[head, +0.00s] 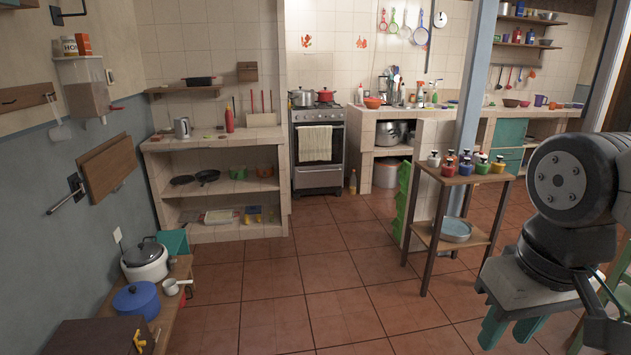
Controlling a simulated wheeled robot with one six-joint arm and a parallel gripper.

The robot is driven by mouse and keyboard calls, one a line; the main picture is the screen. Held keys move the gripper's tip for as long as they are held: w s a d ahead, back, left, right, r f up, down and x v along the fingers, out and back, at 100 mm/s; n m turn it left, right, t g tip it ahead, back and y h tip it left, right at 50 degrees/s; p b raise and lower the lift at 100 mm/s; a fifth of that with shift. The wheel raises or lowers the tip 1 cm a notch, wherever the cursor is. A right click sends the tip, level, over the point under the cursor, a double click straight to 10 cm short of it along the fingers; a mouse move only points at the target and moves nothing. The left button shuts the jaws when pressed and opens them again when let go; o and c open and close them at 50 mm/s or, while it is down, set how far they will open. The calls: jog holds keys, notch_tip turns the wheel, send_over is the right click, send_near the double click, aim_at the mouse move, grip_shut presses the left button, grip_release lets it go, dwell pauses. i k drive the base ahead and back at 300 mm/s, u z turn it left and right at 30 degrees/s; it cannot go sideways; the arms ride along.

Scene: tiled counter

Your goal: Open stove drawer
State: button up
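The stove (319,145) stands against the back tiled wall, between two tiled counters. Its lower drawer front (318,180) lies below the dark oven door and looks flush and shut. A pale checked towel (314,143) hangs over the oven door. My gripper (510,327) is at the lower right, near the camera, below my dark wrist joint. It is far from the stove and touches nothing that I can see. Teal finger-like pieces show under its grey body, but part of it is cut off or hidden, so its opening is unclear.
Red tiled floor (330,270) lies clear before the stove. A small wooden table (455,178) with several coloured jars stands right of centre, beside a blue-grey post (473,90). A low wooden bench (172,318) with pots is at lower left. A bottle (352,182) stands right of the stove.

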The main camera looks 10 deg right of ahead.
aim_at(306, 176)
jog(key=z, duration=0.2)
jog(key=i, duration=5)
jog(key=u, duration=0.2)
jog(key=i, duration=1.9)
jog(key=u, duration=0.1)
